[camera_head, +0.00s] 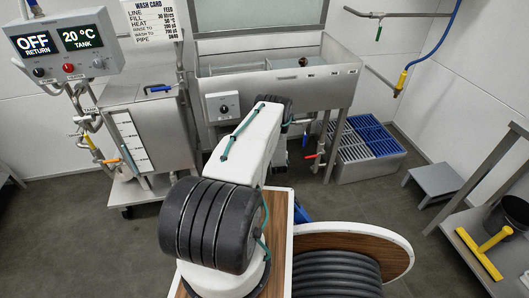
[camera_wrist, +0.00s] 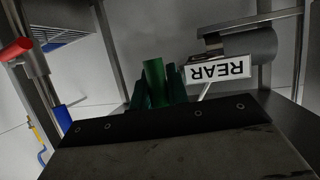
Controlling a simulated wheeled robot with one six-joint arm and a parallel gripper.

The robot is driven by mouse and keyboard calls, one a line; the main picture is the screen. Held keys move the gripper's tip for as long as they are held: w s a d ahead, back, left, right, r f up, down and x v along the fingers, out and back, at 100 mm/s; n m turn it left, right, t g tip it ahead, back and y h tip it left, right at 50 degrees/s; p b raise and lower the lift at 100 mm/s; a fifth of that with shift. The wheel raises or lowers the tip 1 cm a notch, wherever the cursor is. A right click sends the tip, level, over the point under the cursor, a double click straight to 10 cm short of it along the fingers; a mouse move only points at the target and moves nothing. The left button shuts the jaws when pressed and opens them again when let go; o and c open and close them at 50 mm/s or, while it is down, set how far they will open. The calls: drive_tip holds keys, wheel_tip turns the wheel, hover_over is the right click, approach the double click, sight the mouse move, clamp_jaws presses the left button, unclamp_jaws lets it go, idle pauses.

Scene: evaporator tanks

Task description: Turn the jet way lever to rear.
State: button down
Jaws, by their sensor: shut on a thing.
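My gripper (camera_wrist: 156,100) shows in the wrist view, its dark fingers on both sides of a green lever handle (camera_wrist: 154,76). It is shut on this handle, which I take to be the jet way lever. A white plate reading REAR (camera_wrist: 218,71) appears upside down just right of the handle, on a thin stem. The lever's base and pivot are hidden behind my gripper's body. In the head view my own arm hides the gripper and the lever, below the steel trough (camera_head: 277,92).
A red-handled valve (camera_head: 312,156) and a blue handle (camera_head: 306,138) hang under the trough's right side; the red handle (camera_wrist: 15,50) also shows in the wrist view. A blue-grated crate (camera_head: 365,150) stands right. A tank (camera_head: 150,130) on a wheeled cart stands left.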

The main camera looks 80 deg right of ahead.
drive_tip(key=shift+s, duration=0.2)
drive_tip(key=c, duration=1.4)
unclamp_jaws()
drive_tip(key=shift+o, duration=0.2)
drive_tip(key=w+v, duration=0.1)
drive_tip(key=v, duration=0.6)
drive_tip(key=shift+s+a+r, duration=0.2)
drive_tip(key=shift+s+a, duration=0.15)
drive_tip(key=shift+s, duration=0.15)
